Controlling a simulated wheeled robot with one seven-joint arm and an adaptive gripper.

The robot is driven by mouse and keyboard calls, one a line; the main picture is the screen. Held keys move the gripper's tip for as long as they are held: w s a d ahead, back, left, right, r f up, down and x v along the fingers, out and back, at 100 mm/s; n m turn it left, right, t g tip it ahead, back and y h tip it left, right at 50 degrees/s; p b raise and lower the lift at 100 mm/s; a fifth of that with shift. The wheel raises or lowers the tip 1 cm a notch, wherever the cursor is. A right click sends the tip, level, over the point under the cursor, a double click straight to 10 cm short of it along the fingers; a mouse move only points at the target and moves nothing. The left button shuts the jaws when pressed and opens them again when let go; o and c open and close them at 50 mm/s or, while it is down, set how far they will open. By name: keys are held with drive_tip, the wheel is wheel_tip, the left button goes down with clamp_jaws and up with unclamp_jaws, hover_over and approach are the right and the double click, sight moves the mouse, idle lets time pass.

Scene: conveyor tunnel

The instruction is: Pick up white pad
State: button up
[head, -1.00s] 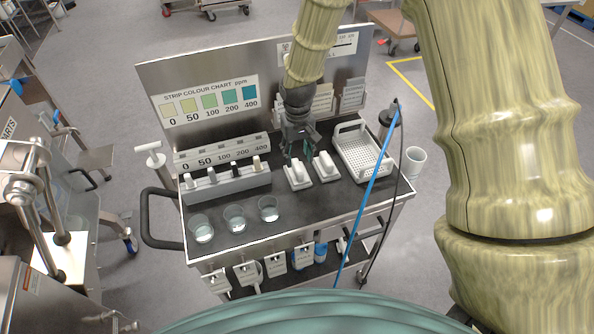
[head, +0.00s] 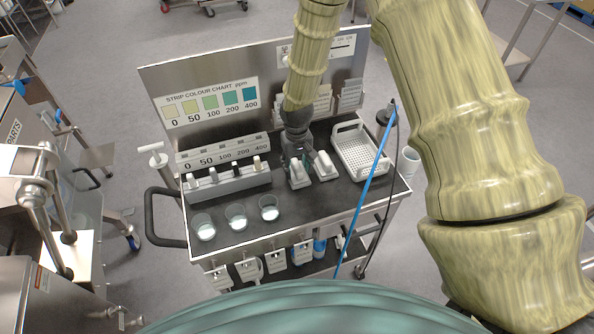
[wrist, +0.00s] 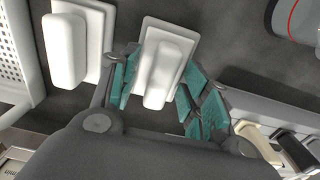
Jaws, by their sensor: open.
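Two white pads with raised grips lie side by side on the dark cart top. The left pad (head: 299,180) in the head view is the one between my fingers, and it also shows in the wrist view (wrist: 162,68). The other pad (head: 326,168) is to its right in the head view, and stands at the left of the wrist view (wrist: 66,52). My gripper (head: 298,158) is open, its teal-lined fingers (wrist: 158,92) on either side of the first pad's grip. Gaps show beside the grip; whether a finger touches it I cannot tell.
A white perforated basket (head: 361,150) stands right of the pads. A strip rack (head: 228,183) stands left, with several clear beakers (head: 236,217) in front. The backboard (head: 212,103) rises behind. A blue hose (head: 371,178) hangs past the cart's right side.

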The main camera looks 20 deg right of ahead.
sight(297, 165)
clamp_jaws()
drive_tip(key=shift+r, duration=0.2)
idle(0.3)
drive_tip(key=shift+r+b, duration=0.6)
drive_tip(key=shift+b, duration=0.05)
drive_tip(key=shift+r+b, duration=0.5)
drive_tip(key=shift+r, duration=0.35)
drive_tip(key=s+d+r+b, duration=0.1)
drive_tip(key=s+d+b, duration=0.1)
drive_tip(key=s, duration=0.5)
drive_tip(key=s+d+b, duration=0.2)
drive_tip(key=s+b, duration=0.1)
drive_tip(key=s, duration=0.5)
drive_tip(key=shift+s+d+r, duration=0.2)
drive_tip(key=shift+s+r, duration=0.05)
drive_tip(key=shift+r, duration=0.15)
